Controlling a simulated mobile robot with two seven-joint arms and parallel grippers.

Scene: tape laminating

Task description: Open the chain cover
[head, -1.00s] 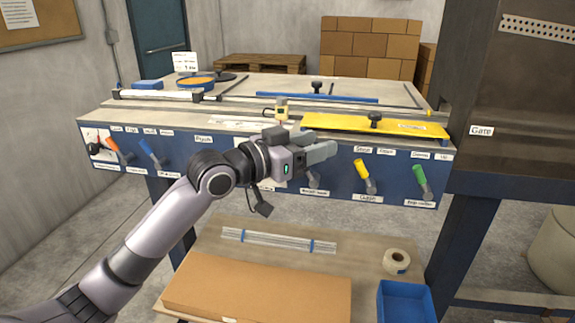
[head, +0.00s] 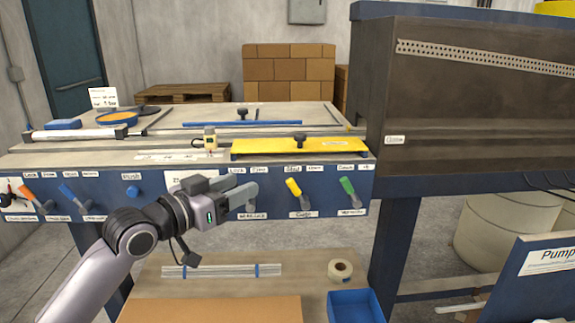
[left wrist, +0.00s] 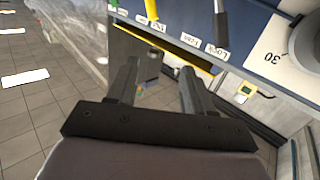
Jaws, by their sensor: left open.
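A long yellow cover (head: 262,149) with a black knob (head: 299,138) lies flat along the front of the bench top. I take it for the chain cover. My left gripper (head: 250,190) is open and empty in the head view, in front of the blue panel below the cover's left end. It points right and hides part of a grey lever. In the left wrist view the two fingers (left wrist: 159,80) stand apart with nothing between them, and a yellow strip runs beyond them. My right gripper is not in view.
The blue front panel (head: 320,186) carries a yellow lever (head: 293,188), a green lever (head: 348,190) and other levers. A dark machine housing (head: 460,110) stands on the right. A lower shelf holds a tape roll (head: 340,270) and a blue bin (head: 356,307).

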